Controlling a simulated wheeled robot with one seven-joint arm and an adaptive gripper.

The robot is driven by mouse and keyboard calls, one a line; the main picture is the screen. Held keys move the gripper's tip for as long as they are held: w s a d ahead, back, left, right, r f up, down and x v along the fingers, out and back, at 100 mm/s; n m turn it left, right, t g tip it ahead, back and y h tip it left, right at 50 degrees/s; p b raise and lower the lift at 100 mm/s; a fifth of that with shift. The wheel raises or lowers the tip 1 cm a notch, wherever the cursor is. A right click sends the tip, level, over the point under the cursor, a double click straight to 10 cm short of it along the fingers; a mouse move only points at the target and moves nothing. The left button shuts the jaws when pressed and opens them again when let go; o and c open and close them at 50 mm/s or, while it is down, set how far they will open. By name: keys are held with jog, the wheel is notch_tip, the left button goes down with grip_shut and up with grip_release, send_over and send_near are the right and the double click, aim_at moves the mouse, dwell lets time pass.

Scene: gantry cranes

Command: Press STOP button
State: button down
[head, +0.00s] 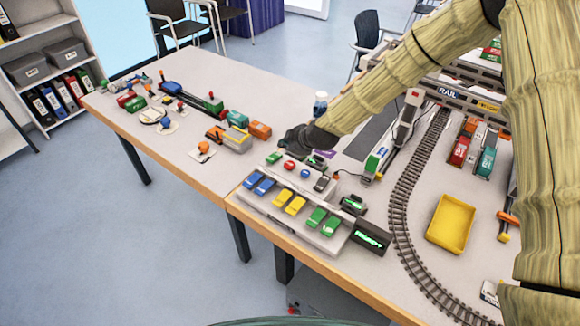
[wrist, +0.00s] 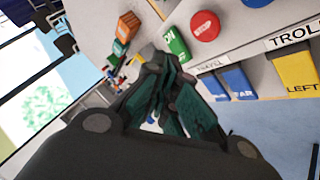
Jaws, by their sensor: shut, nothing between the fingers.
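The control panel (head: 262,198) stands at the table's front edge with several coloured keys and buttons. The red round STOP button (head: 289,165) is on its back row, and its lettering reads in the wrist view (wrist: 204,26). A green button (head: 273,157) sits left of it; it is also in the wrist view (wrist: 177,43). My gripper (head: 286,143) is shut and empty, behind and close to the green button in the head view. In the wrist view my fingertips (wrist: 155,62) lie left of the green button, apart from the STOP button. Contact with the panel cannot be told.
Blue (head: 258,184), yellow (head: 290,202) and green (head: 323,220) keys line the panel's front. A small display (head: 370,238) with green text stands at its right. Toy vehicles (head: 238,136) lie behind left. Curved track (head: 407,205) and a yellow tray (head: 451,223) are at right.

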aim_at(287, 165)
jog(key=f+b, duration=0.1)
jog(key=f, duration=0.2)
jog(key=shift+w+f+b, duration=0.2)
jog(key=shift+f+b, duration=0.15)
jog(key=shift+f, duration=0.05)
jog(key=shift+a+f+b, duration=0.1)
jog(key=shift+f+b, duration=0.3)
jog(key=shift+f, duration=0.3)
jog(key=shift+s+f, duration=0.1)
dwell(0.5)
jog(key=shift+f+b, duration=0.3)
jog(key=shift+b, duration=0.1)
jog(key=shift+f, duration=0.35)
dwell(0.9)
jog(key=shift+r, duration=0.8)
jog(key=shift+r+p, duration=1.2)
jog(key=shift+r, duration=1.3)
